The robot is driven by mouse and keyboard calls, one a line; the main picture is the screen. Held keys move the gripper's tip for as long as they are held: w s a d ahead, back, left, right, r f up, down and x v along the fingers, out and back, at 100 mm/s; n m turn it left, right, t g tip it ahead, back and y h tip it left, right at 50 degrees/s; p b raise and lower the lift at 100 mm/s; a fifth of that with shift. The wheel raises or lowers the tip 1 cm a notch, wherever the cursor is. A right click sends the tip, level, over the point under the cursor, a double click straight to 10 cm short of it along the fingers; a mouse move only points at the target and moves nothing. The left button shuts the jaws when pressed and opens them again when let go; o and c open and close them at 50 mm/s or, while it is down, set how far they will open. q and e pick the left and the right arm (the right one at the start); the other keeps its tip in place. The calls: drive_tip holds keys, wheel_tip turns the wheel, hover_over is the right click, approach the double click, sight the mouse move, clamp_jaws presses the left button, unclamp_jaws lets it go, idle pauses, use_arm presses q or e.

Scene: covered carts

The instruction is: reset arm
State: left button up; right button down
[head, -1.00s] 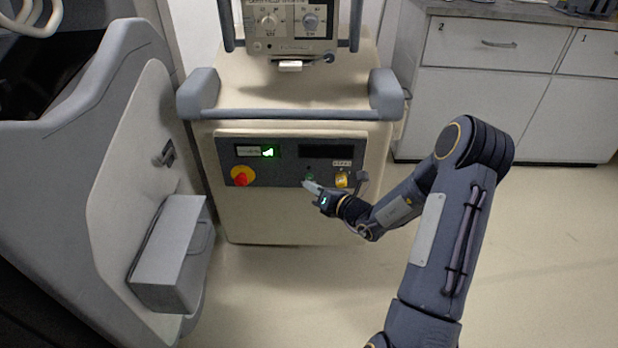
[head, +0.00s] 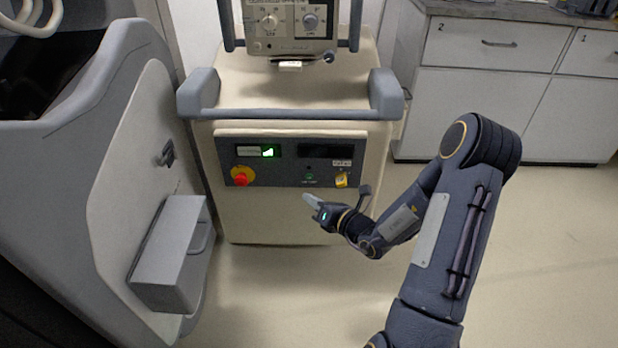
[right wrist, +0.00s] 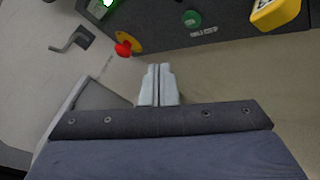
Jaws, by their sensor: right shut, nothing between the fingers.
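My right gripper (head: 309,200) is shut and empty in front of the cart (head: 270,215), just below its dark control panel (head: 275,177). In the right wrist view its two pale fingers (right wrist: 158,82) lie together with nothing between them. The panel carries a red knob on a yellow ring (head: 241,176), a small green button (head: 309,177) and a yellow switch (head: 341,180). The red knob (right wrist: 124,49), green button (right wrist: 192,19) and yellow switch (right wrist: 275,12) also show in the right wrist view, apart from the fingers. My left gripper is not in view.
A grey machine with a box-shaped part (head: 170,255) stands at the left. A device with dials (head: 290,25) sits on the cart, behind its grey handle rail (head: 290,114). White cabinets (head: 480,110) stand at the back right. The floor (head: 290,300) in front of the cart is clear.

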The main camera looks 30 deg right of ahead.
idle(0.3)
drive_tip(key=s+a+r+n+g+y, duration=0.2)
drive_tip(key=s+a+r+n+y, duration=0.1)
drive_tip(key=a+r+n+y, duration=0.45)
drive_tip(key=s+a+r+n+g, duration=0.75)
drive_tip(key=s+a+n, duration=0.35)
drive_tip(key=n, duration=0.6)
drive_tip(key=s+d+f+n+h, duration=0.1)
drive_tip(key=s+d+n+h, duration=0.25)
drive_tip(key=s+n, duration=0.3)
drive_tip(key=s+d+f+n+h, duration=0.1)
drive_tip(key=s+d+n+h, duration=0.25)
drive_tip(key=s+n, duration=0.35)
wheel_tip(320, 180, up, 31)
drive_tip(key=n+p, duration=0.1)
drive_tip(key=p, duration=3)
drive_tip(key=shift+w+g+h, duration=0.35)
drive_tip(key=shift+g, duration=0.1)
